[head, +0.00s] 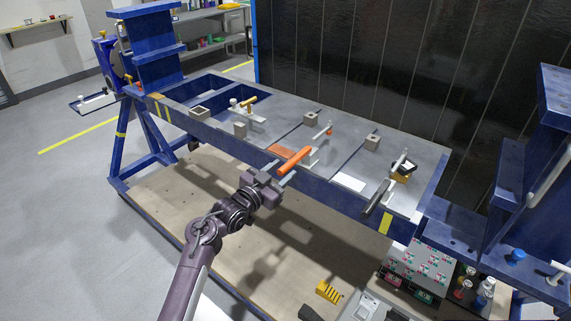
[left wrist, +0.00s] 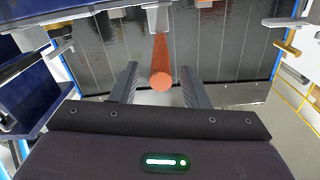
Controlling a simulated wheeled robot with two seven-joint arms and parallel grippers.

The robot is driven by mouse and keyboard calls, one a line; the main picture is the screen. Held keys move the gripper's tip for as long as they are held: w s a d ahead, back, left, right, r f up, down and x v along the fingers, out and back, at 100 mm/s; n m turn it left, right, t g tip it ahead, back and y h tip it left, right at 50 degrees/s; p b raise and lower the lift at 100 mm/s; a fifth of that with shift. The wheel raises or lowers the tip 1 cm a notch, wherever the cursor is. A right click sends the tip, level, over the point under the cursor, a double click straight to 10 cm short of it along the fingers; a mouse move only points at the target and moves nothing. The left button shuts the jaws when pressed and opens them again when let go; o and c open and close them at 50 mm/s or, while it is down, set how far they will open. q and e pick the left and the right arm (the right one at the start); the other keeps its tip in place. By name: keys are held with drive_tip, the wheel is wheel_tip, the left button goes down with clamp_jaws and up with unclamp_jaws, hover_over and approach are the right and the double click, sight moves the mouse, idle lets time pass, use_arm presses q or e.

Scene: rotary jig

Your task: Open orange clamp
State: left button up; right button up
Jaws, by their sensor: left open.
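The orange clamp (head: 294,163) is on the front edge of the jig table, its orange handle sticking out toward me at a slant. My left gripper (head: 281,172) is at the near end of this handle, with its jaws open. In the left wrist view the orange handle (left wrist: 161,70) hangs between the two spread fingers of the left gripper (left wrist: 160,88), with a gap visible on each side. The clamp's base is partly hidden behind the handle in the head view. My right gripper is not in view.
The blue-framed jig table (head: 330,140) carries several small grey blocks. A clamp with a grey handle (head: 378,197) stands to the right, and one with a yellow part (head: 249,101) to the left. A black panel (head: 380,60) stands behind. Below is a wooden platform (head: 240,260).

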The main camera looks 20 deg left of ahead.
sight(294, 161)
use_arm(q)
drive_tip(key=shift+x, duration=1.4)
drive_tip(key=shift+c, duration=0.3)
clamp_jaws()
